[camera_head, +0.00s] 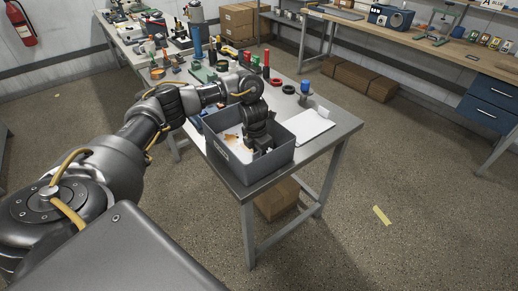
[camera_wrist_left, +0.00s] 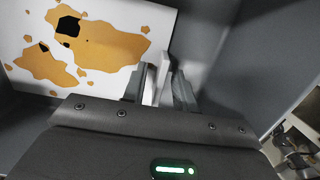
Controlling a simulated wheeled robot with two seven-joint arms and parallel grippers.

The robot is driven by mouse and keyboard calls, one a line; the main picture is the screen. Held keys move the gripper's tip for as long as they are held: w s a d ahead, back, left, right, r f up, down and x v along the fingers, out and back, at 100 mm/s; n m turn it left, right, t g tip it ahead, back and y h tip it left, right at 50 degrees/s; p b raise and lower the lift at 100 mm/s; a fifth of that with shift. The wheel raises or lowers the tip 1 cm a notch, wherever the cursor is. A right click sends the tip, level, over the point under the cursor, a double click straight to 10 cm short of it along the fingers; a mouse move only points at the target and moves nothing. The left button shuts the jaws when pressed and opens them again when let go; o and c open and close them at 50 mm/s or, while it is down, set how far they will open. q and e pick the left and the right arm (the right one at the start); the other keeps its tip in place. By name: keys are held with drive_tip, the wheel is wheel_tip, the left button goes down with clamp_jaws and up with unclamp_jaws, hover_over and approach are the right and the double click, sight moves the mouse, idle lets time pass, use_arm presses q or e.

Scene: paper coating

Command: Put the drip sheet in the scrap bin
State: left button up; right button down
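The drip sheet (camera_head: 232,137) is white with orange-brown and black stains. It is inside the grey open-topped scrap bin (camera_head: 268,167), towards its left side, and fills the upper left of the left wrist view (camera_wrist_left: 100,65). My left gripper (camera_head: 257,148) reaches down into the bin, at the right of the sheet. In the wrist view its fingers (camera_wrist_left: 160,82) are close together at the sheet's right edge. I cannot tell whether the edge is pinched between them. The arm hides part of the bin. My right gripper is in neither view.
The bin stands on the near end of a metal table (camera_head: 340,125). A white sheet or pad (camera_head: 308,126) lies just right of it. Bottles, black rings and tools crowd the table behind. A cardboard box (camera_head: 276,199) is beneath. The floor to the right is mostly clear.

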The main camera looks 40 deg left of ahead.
use_arm(q)
wheel_tip(320, 180, up, 12)
drive_tip(key=s+p, duration=0.1)
drive_tip(key=shift+s+a+r, duration=0.15)
drive_tip(key=shift+s+a, duration=0.05)
idle(0.6)
